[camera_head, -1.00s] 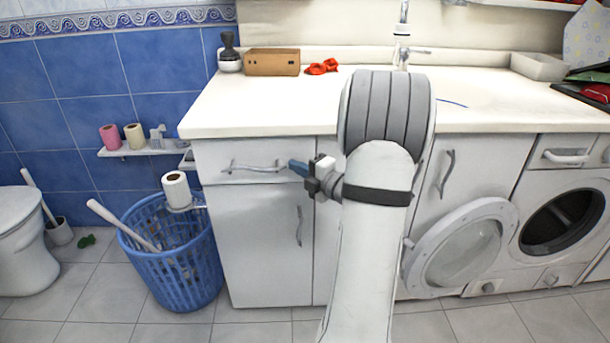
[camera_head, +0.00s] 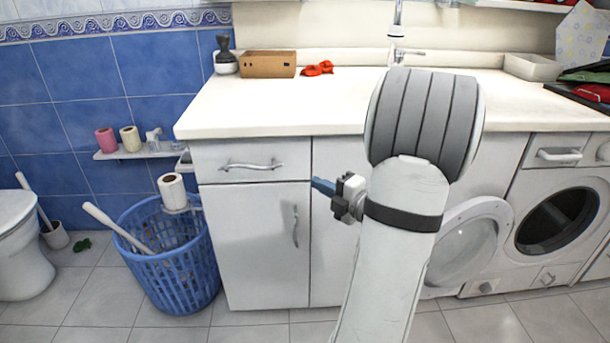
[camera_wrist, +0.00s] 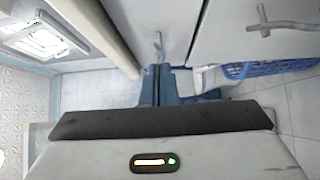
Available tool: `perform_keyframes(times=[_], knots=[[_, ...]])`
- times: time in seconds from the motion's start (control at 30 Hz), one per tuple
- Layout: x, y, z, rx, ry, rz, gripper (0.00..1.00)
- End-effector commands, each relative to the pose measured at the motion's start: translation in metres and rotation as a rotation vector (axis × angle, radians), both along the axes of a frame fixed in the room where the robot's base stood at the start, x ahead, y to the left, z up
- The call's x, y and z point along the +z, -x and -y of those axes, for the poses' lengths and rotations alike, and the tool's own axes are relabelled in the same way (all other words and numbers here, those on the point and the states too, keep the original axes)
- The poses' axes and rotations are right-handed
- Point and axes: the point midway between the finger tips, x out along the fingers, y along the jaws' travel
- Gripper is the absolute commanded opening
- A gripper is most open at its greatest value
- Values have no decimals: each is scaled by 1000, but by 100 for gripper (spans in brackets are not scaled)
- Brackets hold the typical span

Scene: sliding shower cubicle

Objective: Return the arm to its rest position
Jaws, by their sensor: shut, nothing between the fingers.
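My gripper (camera_head: 323,187) is in front of the white cabinet in the head view, pointing left, level with the top of the cabinet doors. Its blue fingers are together with nothing between them. In the wrist view the closed blue fingers (camera_wrist: 157,84) show at the middle, beyond the dark edge of my wrist. My arm is bent, with its large grey joint in front of the counter, and it hides part of the cabinet front.
A white counter (camera_head: 290,108) runs above the cabinet, which has a drawer handle (camera_head: 250,166) and a door handle (camera_head: 295,226). A blue basket (camera_head: 172,262) stands left. The washing machine (camera_head: 560,215) at right has its round door (camera_head: 468,245) open. Floor at front is clear.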

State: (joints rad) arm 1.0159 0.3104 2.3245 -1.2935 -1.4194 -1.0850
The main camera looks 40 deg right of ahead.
Motion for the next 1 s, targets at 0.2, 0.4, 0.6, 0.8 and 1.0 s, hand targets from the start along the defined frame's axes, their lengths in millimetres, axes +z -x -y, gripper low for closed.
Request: perform_keyframes(times=[0.2,0.4,0.6,0.8,1.0], knots=[[0,20,5,-1,0,0,0],[0,22,5,1,0,0,0],[17,8,1,-36,-8,-46,0],[72,-29,-11,-234,-98,-223,0],[128,-40,-34,-492,-300,-394,0]])
